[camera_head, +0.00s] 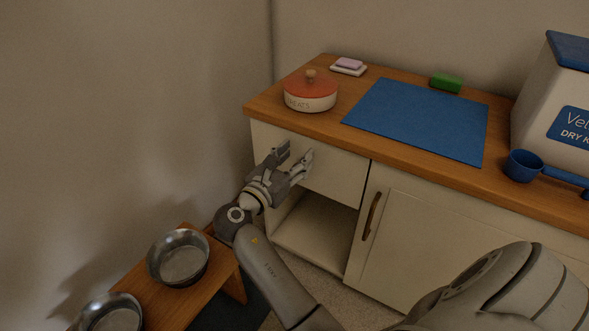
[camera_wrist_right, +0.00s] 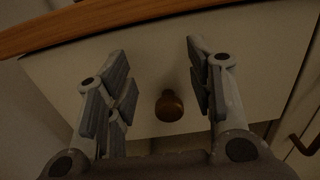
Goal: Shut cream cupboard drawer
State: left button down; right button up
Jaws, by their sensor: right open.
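The cream cupboard drawer (camera_head: 335,175) sits under the wooden counter top, above an open shelf space. Its front looks close to the cabinet face; I cannot tell whether a small gap is left. My right gripper (camera_head: 295,151) is open and empty in front of the drawer front. In the right wrist view the drawer front (camera_wrist_right: 245,75) fills the middle, and its round brown knob (camera_wrist_right: 169,106) shows between the two spread fingers, apart from both. In the head view the gripper hides the knob. My left gripper is not in view.
The wooden counter (camera_head: 410,155) holds a treats jar (camera_head: 310,93), a blue mat (camera_head: 420,117) and a blue scoop (camera_head: 523,166). A cupboard door (camera_head: 420,245) with a handle is right of the shelf space. A low wooden stand with metal bowls (camera_head: 178,257) is at lower left.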

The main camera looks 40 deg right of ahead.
aim_at(302, 131)
notch_tip(302, 131, up, 6)
jog(key=shift+f, duration=0.2)
dwell(0.4)
